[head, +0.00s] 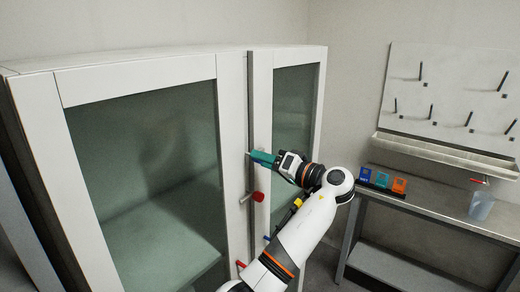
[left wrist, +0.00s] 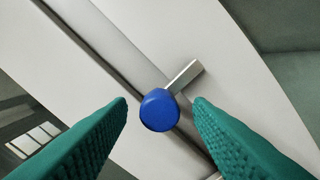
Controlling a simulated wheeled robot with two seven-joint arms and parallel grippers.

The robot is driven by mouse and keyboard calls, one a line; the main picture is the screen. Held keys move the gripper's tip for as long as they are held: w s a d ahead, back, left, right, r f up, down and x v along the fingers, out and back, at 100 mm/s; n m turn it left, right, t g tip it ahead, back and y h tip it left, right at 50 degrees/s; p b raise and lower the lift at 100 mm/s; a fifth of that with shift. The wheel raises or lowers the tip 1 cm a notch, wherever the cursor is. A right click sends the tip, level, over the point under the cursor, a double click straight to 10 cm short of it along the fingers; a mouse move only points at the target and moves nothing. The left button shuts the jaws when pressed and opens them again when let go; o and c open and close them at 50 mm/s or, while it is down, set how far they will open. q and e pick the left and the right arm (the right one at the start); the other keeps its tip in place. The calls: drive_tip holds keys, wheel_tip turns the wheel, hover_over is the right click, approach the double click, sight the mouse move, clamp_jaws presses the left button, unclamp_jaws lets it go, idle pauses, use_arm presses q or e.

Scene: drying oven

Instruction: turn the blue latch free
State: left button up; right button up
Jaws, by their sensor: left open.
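The blue latch shows in the left wrist view as a round blue knob (left wrist: 158,111) on a short grey metal bar (left wrist: 184,77), which lies slanted across the cabinet's door seam. My left gripper (left wrist: 162,104) is open, with one teal finger on each side of the knob and gaps between. In the head view my left gripper (head: 257,156) is at the seam, above a red latch knob (head: 258,196); it mostly hides the blue latch there. My right gripper is not in view.
The white cabinet (head: 232,130) has two glass doors. Lower on the seam are a blue bit (head: 267,238) and another red latch (head: 240,264). At right, a bench (head: 430,205) holds coloured blocks (head: 382,181) and a clear beaker (head: 481,206) below a pegboard (head: 450,90).

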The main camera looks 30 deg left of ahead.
use_arm(q)
drive_tip(key=shift+w+a+p, duration=0.1)
drive_tip(key=shift+a+p, duration=0.2)
drive_tip(key=shift+a, duration=0.7)
drive_tip(key=c, duration=1)
